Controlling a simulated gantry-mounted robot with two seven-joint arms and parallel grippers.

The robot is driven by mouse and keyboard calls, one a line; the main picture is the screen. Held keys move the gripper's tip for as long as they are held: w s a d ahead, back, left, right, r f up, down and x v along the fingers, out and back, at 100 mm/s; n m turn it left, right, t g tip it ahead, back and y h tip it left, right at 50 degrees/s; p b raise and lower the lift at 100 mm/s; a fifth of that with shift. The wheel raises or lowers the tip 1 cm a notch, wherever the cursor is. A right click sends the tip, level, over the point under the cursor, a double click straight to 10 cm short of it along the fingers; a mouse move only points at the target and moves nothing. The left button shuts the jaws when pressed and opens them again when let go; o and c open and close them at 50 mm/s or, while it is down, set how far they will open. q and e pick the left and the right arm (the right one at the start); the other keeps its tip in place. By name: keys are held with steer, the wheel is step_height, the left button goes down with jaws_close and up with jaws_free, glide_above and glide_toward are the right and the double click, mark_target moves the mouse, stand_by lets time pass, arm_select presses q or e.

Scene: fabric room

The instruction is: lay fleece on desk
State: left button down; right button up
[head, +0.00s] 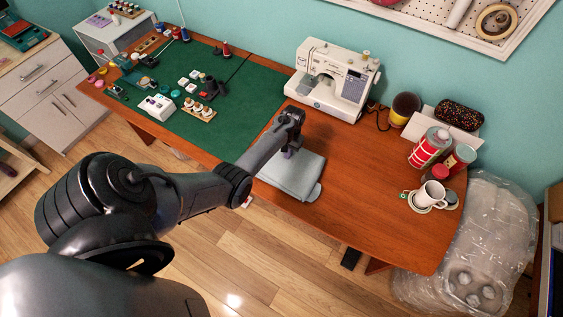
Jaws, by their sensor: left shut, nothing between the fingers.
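The fleece looks like a grey-blue folded cloth (297,177) lying on the wooden desk (380,190) near its front edge, in the head view. A part of it reaches the desk's front edge; I cannot tell whether it hangs over. My left gripper (289,154) is shut and empty, right over the back part of the cloth. I cannot tell whether its fingertips touch the cloth. My left arm hides some of the desk and the left side of the cloth. My right gripper is not in view.
A white sewing machine (333,78) stands behind the cloth. A green mat (205,125) with several small sewing items covers the desk's left part. Red cans (429,147) and a white mug (431,194) stand at the right. Bare wood lies between the cloth and the mug.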

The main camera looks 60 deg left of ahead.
mark_target(280, 170)
arm_select(q)
steer(key=s+d+p, duration=0.1)
steer(key=s, duration=0.1)
steer(key=s+d+p, duration=0.1)
steer(key=s+d, duration=0.1)
steer(key=s, duration=0.1)
steer(key=shift+d+r, duration=0.1)
steer(key=shift+d, duration=0.1)
steer(key=shift+f, duration=0.6)
steer(key=shift+w+a+f, duration=0.1)
steer(key=shift+f, duration=0.3)
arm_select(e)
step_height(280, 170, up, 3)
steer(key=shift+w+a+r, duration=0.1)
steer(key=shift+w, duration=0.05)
